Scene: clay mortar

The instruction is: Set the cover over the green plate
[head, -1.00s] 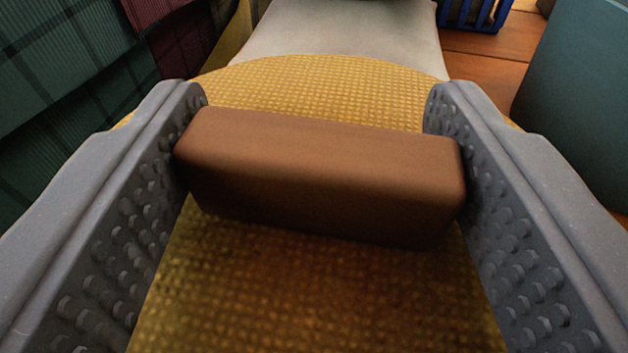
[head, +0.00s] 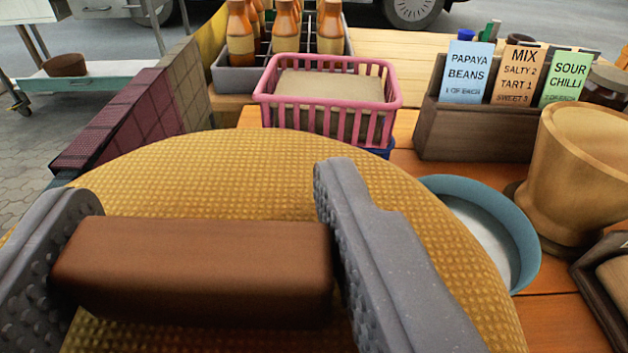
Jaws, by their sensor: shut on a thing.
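The cover (head: 250,165) is a wide, round, yellow-brown woven piece with a brown block handle (head: 200,270) on top. My gripper (head: 205,200) is shut on this handle, one grey studded finger at each end. The cover fills the lower left and middle of the view and hides what is below it. No green plate shows. A blue-rimmed round dish (head: 530,235) with a pale inside is partly hidden behind the cover's right edge.
A pink basket (head: 325,115) and a grey bottle crate (head: 233,78) stand beyond the cover. On the right are a wooden card holder (head: 455,130) with three cards and a tan clay mortar (head: 580,165). A maroon checked cloth (head: 105,140) lies at left.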

